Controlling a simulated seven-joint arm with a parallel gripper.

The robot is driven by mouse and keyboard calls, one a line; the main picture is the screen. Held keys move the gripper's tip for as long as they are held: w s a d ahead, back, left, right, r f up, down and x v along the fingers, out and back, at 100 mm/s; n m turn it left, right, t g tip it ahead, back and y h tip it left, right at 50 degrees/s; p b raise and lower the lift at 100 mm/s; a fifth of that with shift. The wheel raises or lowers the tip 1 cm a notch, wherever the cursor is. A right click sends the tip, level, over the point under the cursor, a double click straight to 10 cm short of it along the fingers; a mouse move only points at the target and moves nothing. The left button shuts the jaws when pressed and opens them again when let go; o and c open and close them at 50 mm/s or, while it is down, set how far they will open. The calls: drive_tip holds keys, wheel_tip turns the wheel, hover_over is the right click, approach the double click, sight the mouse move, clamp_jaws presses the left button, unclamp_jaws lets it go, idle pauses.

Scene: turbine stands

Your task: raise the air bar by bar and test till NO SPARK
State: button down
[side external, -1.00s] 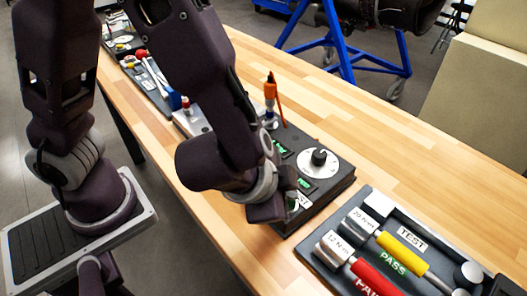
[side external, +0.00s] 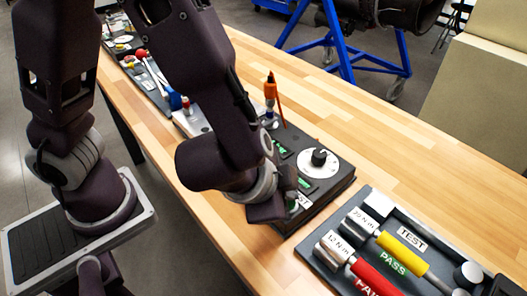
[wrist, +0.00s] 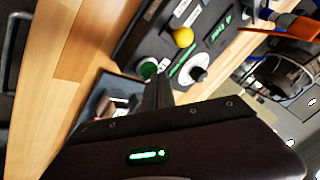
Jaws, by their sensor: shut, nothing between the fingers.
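A black box (side external: 334,184) on the wooden bench carries a white dial with a black knob (side external: 323,158) and small green-lit displays (side external: 304,184), whose text is too small to read. My gripper (side external: 275,218) is low over the box's near side and hides part of its top. In the wrist view the shut, empty fingers (wrist: 158,92) point at the box, beside a round green button (wrist: 148,68); I cannot tell whether they touch it. The dial (wrist: 193,72) is right of the fingers. A yellow ball knob (wrist: 183,37) stands beyond the green display strip (wrist: 181,61).
More tools lie at the far left.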

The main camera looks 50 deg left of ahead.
drive_tip(key=shift+f, duration=0.45)
drive_tip(key=shift+r, duration=3.45)
